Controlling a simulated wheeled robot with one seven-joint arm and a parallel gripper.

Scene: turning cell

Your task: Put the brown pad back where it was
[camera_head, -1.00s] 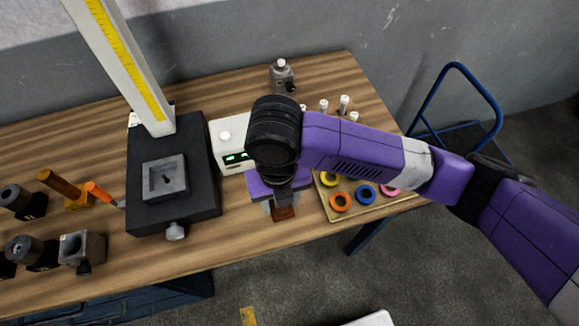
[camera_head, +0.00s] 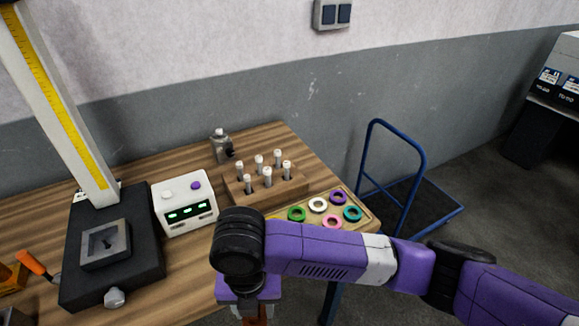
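The brown pad (camera_head: 262,315) shows as a small reddish-brown patch at the bottom edge of the head view, mostly cut off and covered by my gripper. My gripper (camera_head: 253,312) points down, and the pad sits at its fingertips. The fingers are largely hidden behind the purple gripper body, but the pad has come along with them, so they appear shut on it. In the picture the gripper lies at the table's front edge, below the ring tray (camera_head: 270,213).
On the wooden table (camera_head: 190,262) stand a black height stand (camera_head: 140,250), a white box with green displays (camera_head: 172,220), a wooden block of white-topped pins (camera_head: 290,188) and a grey fixture (camera_head: 219,142). A blue trolley (camera_head: 425,160) stands right of the table.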

